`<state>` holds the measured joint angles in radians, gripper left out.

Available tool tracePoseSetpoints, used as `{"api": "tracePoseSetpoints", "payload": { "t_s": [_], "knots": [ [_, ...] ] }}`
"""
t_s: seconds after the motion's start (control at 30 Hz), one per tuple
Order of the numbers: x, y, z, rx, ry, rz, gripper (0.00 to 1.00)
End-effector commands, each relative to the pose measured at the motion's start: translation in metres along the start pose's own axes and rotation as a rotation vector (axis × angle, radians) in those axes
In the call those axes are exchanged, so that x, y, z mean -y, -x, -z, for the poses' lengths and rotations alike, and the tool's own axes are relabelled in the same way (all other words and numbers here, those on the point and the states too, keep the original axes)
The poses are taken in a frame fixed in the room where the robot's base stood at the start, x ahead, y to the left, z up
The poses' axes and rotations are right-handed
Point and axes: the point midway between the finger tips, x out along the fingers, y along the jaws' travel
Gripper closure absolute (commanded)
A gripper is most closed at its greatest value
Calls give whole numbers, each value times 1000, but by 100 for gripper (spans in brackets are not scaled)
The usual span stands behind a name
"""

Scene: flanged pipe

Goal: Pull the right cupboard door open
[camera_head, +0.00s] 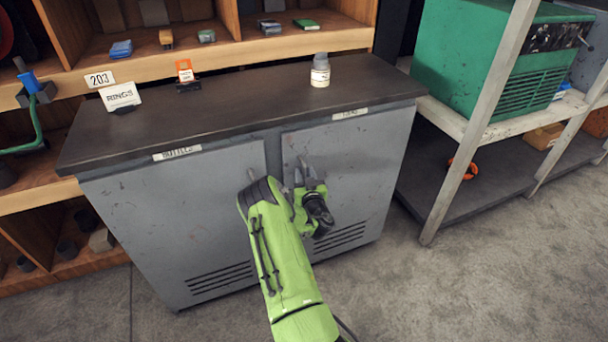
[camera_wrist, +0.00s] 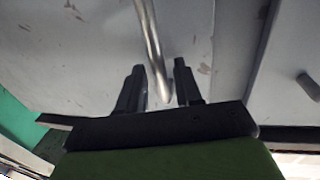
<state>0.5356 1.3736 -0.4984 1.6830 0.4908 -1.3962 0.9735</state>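The right cupboard door (camera_head: 365,155) is grey and looks closed, flush with the cabinet front. It also fills much of the wrist view (camera_wrist: 60,60). Its metal bar handle (camera_wrist: 150,35) runs down between the two dark fingers of my gripper (camera_wrist: 160,75) in the wrist view. The fingers are apart, with gaps beside the bar, so I see no grip on it. In the head view my gripper (camera_head: 311,180) is at the upper left part of the right door, and it hides most of the handle.
The left door (camera_head: 185,215) is closed; its handle (camera_wrist: 310,87) shows in the wrist view. A bottle (camera_head: 320,70) and a small sign (camera_head: 120,96) stand on the dark countertop (camera_head: 230,100). A metal shelf (camera_head: 480,115) stands to the right. Floor (camera_head: 430,290) before the cabinet is clear.

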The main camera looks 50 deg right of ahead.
Motion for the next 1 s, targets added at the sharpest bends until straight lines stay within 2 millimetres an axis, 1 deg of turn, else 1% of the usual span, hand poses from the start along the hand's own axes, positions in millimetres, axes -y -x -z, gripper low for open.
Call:
{"api": "tracePoseSetpoints", "payload": {
  "t_s": [0.1,0.33,0.5,0.57,1.0],
  "knots": [
    [2,-8,0,0,0,3,65],
    [1,-9,0,0,-1,2,65],
    [1,-8,0,0,-1,2,92],
    [1,-8,0,0,-1,2,100],
    [2,-7,1,2,1,17,100]
  ]
}}
